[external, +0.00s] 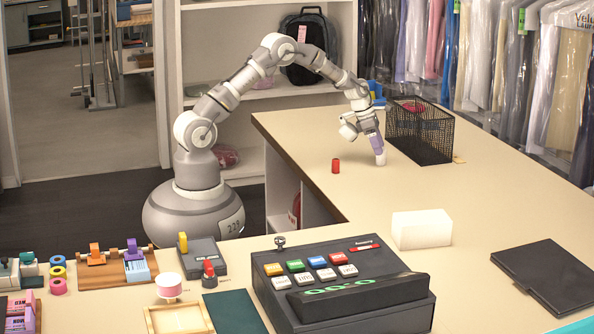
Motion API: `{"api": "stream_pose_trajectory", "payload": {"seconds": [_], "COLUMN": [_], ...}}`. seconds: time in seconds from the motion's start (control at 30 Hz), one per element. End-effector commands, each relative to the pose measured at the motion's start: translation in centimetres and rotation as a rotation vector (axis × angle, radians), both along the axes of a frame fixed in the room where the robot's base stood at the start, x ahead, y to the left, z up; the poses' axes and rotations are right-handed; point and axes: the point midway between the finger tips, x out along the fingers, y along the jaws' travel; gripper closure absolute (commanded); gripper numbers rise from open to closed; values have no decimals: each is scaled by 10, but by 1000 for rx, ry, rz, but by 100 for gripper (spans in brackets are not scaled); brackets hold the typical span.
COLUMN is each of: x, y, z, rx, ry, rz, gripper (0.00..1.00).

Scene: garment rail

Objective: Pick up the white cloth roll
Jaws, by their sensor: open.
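A small white roll-like piece (381,159) shows on the counter at the tip of my gripper (377,146). It is probably the white cloth roll, but it is small, and its upper part is hidden. My gripper points down over it, with a lilac part just above the white. The jaws are open; the gap between the fingers is too small to make out. I cannot tell whether the fingers touch the roll.
A red cylinder (336,166) stands on the counter left of my gripper. A black mesh basket (420,135) stands close on the right. A white block (421,229) and a black cash register (340,285) are nearer the camera. The counter between is clear.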

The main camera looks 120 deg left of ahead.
Motion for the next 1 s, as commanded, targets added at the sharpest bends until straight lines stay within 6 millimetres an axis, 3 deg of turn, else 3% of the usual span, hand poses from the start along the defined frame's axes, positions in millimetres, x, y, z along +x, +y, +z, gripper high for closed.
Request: {"api": "stream_pose_trajectory", "payload": {"seconds": [0.03,0.13,0.37,0.63,1.0], "x": [5,11,13,13,13], "y": [1,3,4,3,3], "z": [-13,-26,-28,-28,-21], "rx": [-1,-1,1,0,1], "ry": [0,1,-1,0,0], "rz": [-2,0,-1,-1,-2], "gripper": [32,32,32,88,89]}}
